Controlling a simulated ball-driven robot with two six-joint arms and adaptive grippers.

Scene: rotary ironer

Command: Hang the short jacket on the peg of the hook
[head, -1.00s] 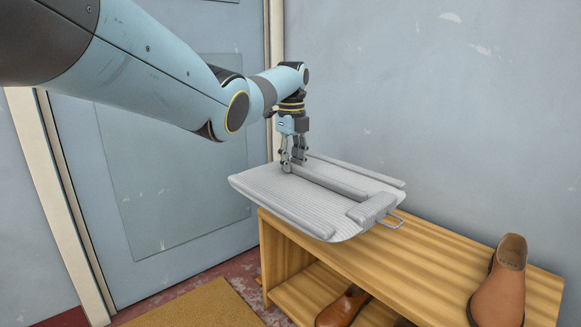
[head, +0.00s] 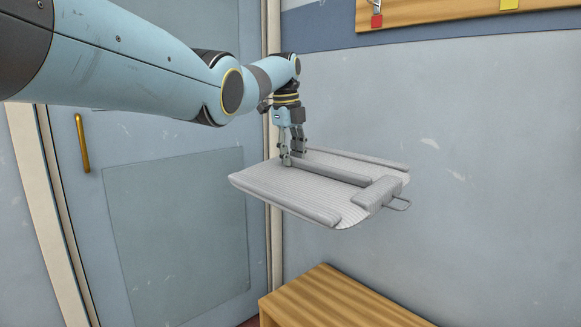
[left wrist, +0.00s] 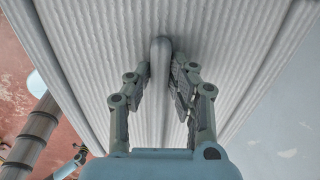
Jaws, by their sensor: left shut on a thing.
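The short jacket (head: 315,192) is a light grey, ribbed, flat garment held about level, with raised strips along it. A thin wire-like loop (head: 400,204) sticks out at its right end. My left gripper (head: 292,160) points down and is shut on the jacket's raised middle strip; the left wrist view shows the strip between the fingers (left wrist: 161,75) and the ribbed jacket (left wrist: 90,50) behind. A wooden hook board (head: 450,18) is on the wall at the upper right, with a red square (head: 376,21) under a metal hook and a yellow square (head: 509,4). Its top is cut off.
A wooden bench (head: 335,298) stands below the jacket, with clear space between. A blue-grey door (head: 150,130) with a brass handle (head: 82,143) is behind my left arm. The wall (head: 480,180) right of the jacket is bare.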

